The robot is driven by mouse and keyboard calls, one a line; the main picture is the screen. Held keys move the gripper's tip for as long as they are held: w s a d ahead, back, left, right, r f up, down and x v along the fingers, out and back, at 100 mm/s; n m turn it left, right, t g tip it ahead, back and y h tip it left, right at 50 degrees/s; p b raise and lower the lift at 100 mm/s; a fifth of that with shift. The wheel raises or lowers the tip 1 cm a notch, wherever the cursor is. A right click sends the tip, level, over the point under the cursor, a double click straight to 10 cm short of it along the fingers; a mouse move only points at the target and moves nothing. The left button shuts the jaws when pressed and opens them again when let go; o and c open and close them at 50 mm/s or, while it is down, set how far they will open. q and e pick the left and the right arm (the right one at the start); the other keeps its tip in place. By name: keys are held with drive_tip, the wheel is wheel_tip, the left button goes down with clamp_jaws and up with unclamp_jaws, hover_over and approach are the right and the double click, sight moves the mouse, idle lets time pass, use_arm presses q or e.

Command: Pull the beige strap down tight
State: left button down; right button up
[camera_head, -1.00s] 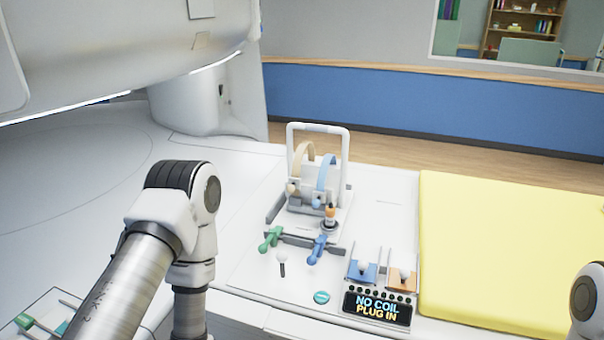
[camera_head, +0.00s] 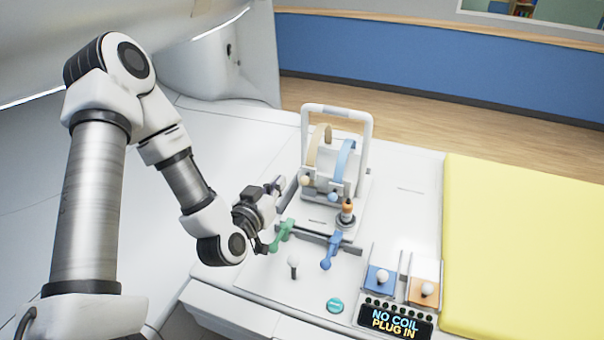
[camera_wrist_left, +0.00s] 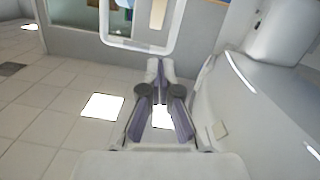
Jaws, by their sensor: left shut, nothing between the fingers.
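The beige strap (camera_head: 318,146) arches over the left side of the white head coil (camera_head: 322,180). A beige ball (camera_head: 306,181) sits at its lower front end. My left gripper (camera_head: 279,184) is just left of the coil, near the beige ball and apart from it. It is shut and empty; its fingers also show together in the left wrist view (camera_wrist_left: 160,66). My right gripper is out of view.
A blue strap (camera_head: 346,160) runs beside the beige one. A green lever (camera_head: 281,235) and a blue lever (camera_head: 331,250) stand in front of the coil. A display (camera_head: 393,320) reads "NO COIL PLUG IN". A yellow pad (camera_head: 520,240) lies on the right.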

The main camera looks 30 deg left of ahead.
use_arm(q)
drive_tip(key=w+a+f+b, duration=0.1)
drive_tip(key=w+f+b, duration=0.4)
drive_tip(key=w+b, duration=0.5)
drive_tip(key=shift+w+a+f+b, duration=0.35)
drive_tip(key=shift+w+f+b, duration=0.05)
drive_tip(key=shift+b, duration=0.3)
wheel_tip(320, 180, down, 4)
drive_tip(key=b, duration=0.3)
drive_tip(key=shift+s, duration=0.15)
